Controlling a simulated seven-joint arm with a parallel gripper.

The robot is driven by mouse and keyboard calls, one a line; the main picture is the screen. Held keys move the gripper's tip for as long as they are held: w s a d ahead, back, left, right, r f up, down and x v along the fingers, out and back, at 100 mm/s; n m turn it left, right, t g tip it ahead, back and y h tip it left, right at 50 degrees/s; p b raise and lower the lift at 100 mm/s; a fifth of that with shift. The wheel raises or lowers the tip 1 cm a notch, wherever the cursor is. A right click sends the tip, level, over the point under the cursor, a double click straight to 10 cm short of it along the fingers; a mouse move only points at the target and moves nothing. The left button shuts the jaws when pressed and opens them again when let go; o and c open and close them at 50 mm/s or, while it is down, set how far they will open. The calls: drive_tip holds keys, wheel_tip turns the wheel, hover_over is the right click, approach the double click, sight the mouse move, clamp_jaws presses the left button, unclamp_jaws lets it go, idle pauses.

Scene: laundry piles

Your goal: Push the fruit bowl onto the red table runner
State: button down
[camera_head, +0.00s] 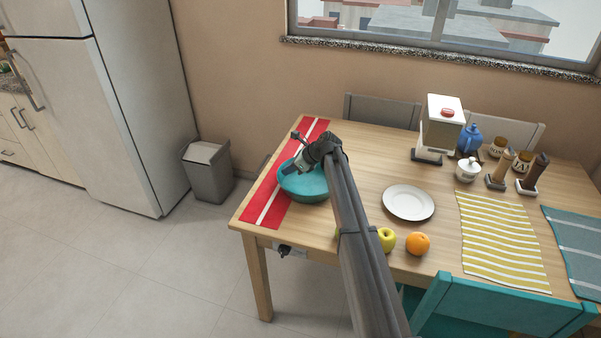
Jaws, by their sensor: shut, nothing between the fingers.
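The teal fruit bowl (305,188) stands upright near the left end of the wooden table. Its left part overlaps the red table runner (262,207), and its right part is over bare wood. The runner is red with a white stripe and lies along the table's left end. My gripper (288,173) is shut and empty, at the bowl's upper side. I cannot tell whether it touches the bowl or is inside its rim. My arm hides the bowl's right edge and part of the table.
A white plate (409,203), a yellow-green apple (386,239) and an orange (418,244) lie right of my arm. A dispenser (439,128), jars and mills stand at the back right. A yellow striped mat (500,240) lies at right. A teal chair (500,309) stands in front.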

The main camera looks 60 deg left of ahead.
drive_tip(key=s+a, duration=0.4)
drive_tip(key=a, duration=0.1)
drive_tip(key=shift+s, duration=0.3)
drive_tip(key=shift+d, duration=0.1)
drive_tip(key=w+d, duration=0.2)
drive_tip(key=d, duration=0.1)
drive_tip(key=shift+w, duration=0.4)
wheel_tip(320, 180, up, 7)
hover_over(301, 185)
